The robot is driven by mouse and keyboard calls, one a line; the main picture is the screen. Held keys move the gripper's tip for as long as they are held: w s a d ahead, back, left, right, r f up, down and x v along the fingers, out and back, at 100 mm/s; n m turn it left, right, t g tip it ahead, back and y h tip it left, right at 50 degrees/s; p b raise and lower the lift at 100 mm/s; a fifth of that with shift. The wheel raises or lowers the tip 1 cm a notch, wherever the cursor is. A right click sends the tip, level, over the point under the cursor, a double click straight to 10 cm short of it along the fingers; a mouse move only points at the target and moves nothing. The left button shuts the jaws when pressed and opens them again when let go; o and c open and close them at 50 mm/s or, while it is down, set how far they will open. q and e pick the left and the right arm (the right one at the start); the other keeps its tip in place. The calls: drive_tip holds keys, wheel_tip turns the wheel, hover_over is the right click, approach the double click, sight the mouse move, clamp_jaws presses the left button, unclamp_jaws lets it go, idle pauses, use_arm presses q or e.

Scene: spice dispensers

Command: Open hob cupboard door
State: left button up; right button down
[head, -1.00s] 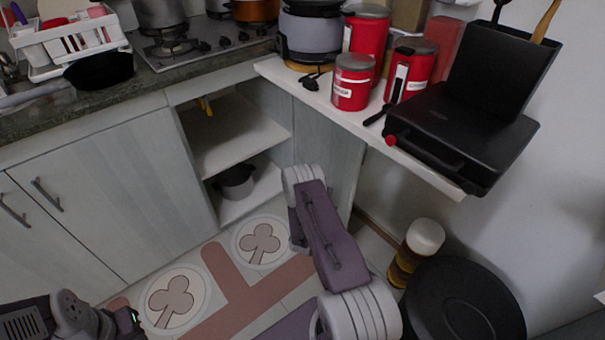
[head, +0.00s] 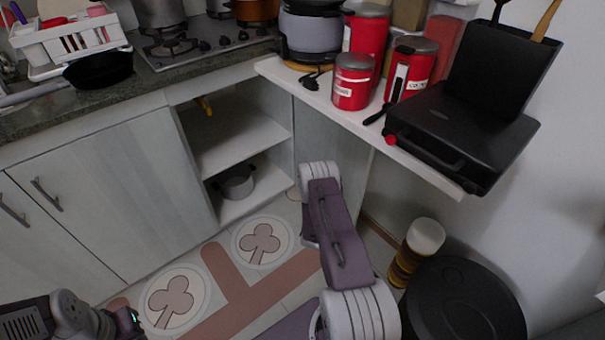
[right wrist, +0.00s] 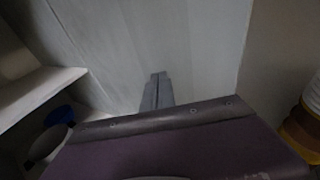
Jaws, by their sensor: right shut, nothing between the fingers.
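The hob cupboard door (head: 312,135) is a pale grey-green panel standing open at the right of the cupboard, under the white shelf. The open cupboard shows a white inner shelf (head: 240,145) and a grey pot (head: 237,183) below. My right arm reaches towards the door, and its gripper is hidden by the arm in the head view. In the right wrist view my right gripper (right wrist: 158,78) is shut and empty, in front of the door panel (right wrist: 190,45). I cannot tell whether it touches the panel. My left arm shows at the bottom left; its fingers are not visible.
A closed cupboard door (head: 120,190) is to the left, beneath the worktop with the hob (head: 195,40). The white shelf (head: 330,100) overhangs the door and holds red canisters and a black grill (head: 460,125). A black bin (head: 462,300) stands at the lower right.

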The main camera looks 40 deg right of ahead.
drive_tip(key=shift+s+d, duration=0.1)
drive_tip(key=shift+d, duration=0.65)
drive_tip(key=shift+a, duration=0.1)
drive_tip(key=f+p+v, duration=0.1)
drive_tip(key=p+v, duration=0.2)
drive_tip(key=v, duration=0.6)
drive_tip(key=shift+a+f, duration=0.25)
drive_tip(key=shift+a, duration=0.4)
